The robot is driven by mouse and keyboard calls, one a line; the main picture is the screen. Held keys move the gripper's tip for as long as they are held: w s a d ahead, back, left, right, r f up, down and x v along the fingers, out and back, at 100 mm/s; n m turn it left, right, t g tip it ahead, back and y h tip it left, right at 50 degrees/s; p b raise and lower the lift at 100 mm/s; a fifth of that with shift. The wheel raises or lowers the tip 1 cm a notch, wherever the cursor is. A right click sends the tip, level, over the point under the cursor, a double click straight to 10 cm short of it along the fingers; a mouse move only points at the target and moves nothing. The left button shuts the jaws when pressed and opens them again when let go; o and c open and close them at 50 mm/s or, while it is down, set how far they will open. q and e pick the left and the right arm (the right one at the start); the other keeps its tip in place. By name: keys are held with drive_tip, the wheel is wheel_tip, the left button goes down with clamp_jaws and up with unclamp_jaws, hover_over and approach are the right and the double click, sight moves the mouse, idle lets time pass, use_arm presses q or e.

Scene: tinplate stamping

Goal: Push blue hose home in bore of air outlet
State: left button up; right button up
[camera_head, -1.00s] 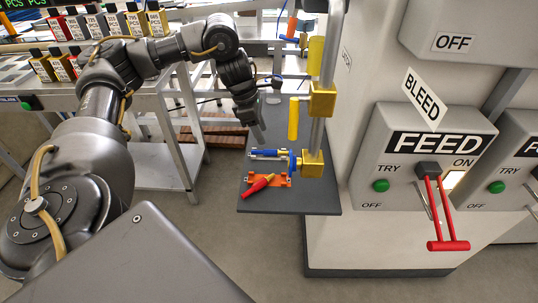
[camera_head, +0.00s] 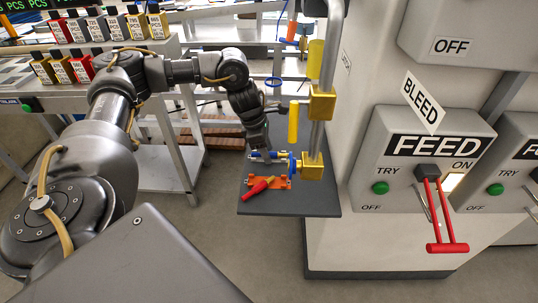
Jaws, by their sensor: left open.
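My right gripper is not in view.
The dark shelf (camera_head: 290,206) also holds an orange bracket with a red, brass-tipped fitting (camera_head: 258,188). A yellow lever (camera_head: 293,122) hangs left of the grey pipe (camera_head: 318,135). The machine's FEED box (camera_head: 415,155) with red handles stands at right.

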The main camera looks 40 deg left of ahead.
use_arm(q)
clamp_jaws()
idle(0.9)
